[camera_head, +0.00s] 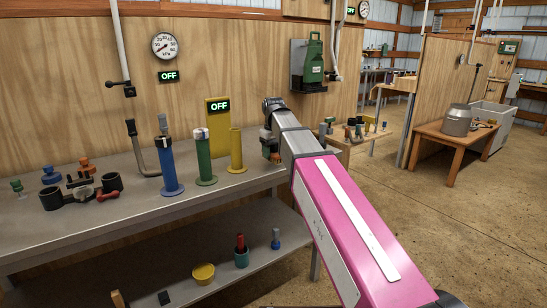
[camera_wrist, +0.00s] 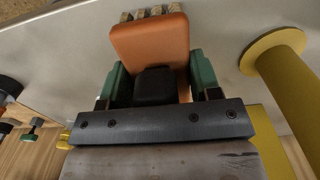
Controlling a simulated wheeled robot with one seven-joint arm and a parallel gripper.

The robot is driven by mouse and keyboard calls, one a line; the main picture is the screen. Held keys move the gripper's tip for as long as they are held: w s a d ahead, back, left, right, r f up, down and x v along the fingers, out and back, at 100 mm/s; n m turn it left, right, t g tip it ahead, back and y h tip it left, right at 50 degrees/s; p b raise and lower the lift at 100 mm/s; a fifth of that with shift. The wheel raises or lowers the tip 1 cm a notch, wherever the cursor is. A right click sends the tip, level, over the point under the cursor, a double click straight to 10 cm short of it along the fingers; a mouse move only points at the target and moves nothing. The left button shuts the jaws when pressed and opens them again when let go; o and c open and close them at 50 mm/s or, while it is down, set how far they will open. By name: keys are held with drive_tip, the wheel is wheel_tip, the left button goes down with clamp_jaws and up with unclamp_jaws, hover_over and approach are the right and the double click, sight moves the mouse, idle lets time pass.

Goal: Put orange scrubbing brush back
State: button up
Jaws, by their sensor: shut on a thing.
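The orange scrubbing brush (camera_wrist: 150,42) is between the two green fingers of my gripper (camera_wrist: 157,75) in the wrist view. The gripper is shut on it. Pale bristle tufts show along the brush's top edge in that view. The dark block between the fingers hides part of its body. In the head view my gripper (camera_head: 269,145) is at the right end of the grey workbench (camera_head: 130,218), just right of the yellow tube (camera_head: 236,150). The brush is too small there to make out clearly. The yellow tube also shows at the right in the wrist view (camera_wrist: 292,95), apart from the brush.
A green tube (camera_head: 204,158) and a blue tube (camera_head: 170,165) stand left of the yellow one. Black cups (camera_head: 112,182) and coloured knobs crowd the bench's left. A yellow bowl (camera_head: 204,273) and teal cup (camera_head: 241,257) sit on the lower shelf.

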drive_tip(key=shift+f, duration=1)
drive_tip(key=shift+f, duration=0.1)
drive_tip(key=o, duration=1)
drive_tip(key=shift+c, duration=0.2)
wheel_tip(320, 180, up, 12)
drive_tip(key=shift+r, duration=0.1)
